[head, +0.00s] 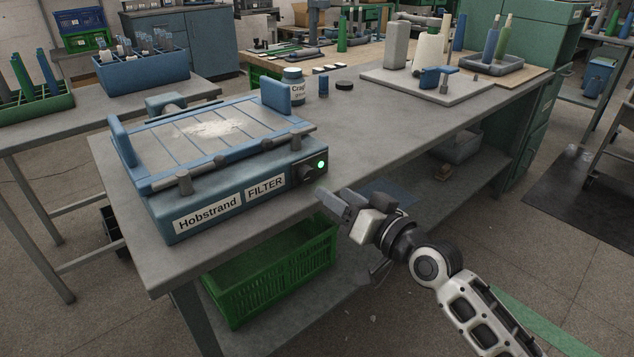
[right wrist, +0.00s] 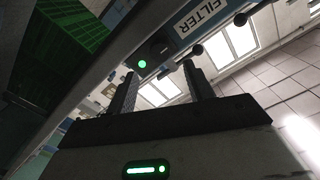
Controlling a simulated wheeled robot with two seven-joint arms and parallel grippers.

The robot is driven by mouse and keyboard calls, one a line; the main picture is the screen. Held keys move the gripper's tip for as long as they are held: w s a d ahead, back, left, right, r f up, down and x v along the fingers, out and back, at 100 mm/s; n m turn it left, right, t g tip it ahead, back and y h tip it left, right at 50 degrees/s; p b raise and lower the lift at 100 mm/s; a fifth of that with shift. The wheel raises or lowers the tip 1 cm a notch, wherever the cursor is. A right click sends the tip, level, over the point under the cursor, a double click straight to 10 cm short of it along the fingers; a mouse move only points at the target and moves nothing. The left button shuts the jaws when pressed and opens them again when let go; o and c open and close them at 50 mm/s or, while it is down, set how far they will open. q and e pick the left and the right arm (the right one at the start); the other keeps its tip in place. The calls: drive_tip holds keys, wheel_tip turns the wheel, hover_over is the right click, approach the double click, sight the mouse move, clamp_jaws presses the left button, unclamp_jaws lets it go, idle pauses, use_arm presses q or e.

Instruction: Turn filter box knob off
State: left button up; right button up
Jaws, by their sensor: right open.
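The blue filter box (head: 225,200), labelled "Hobstrand FILTER", sits at the near left end of the grey bench. Its dark knob (head: 307,172) is on the black panel at the right of its front, beside a lit green lamp (head: 321,164). My right gripper (head: 334,204) is just in front of and below the knob, apart from it in the head view. In the right wrist view its open fingers (right wrist: 158,75) point toward the panel, with the knob (right wrist: 163,49) and lit lamp (right wrist: 142,63) beyond the tips. The knob's exact angle is hard to tell. My left gripper is not in view.
A white jar (head: 293,84), a blue cylinder (head: 323,86) and a black lid (head: 344,86) stand behind the box. A grey board (head: 400,90) with fittings is farther right. A green crate (head: 270,275) is below the bench. The bench's near edge lies close to my right gripper.

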sight(310, 177)
drive_tip(key=x, duration=0.6)
drive_tip(key=shift+b, duration=0.3)
drive_tip(key=shift+w+a, duration=0.25)
drive_tip(key=shift+w, duration=0.05)
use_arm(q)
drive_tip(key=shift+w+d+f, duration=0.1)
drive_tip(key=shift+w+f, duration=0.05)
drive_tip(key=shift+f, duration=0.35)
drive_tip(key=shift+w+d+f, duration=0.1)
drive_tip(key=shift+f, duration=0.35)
use_arm(e)
drive_tip(key=c, duration=1)
drive_tip(key=shift+o, duration=0.2)
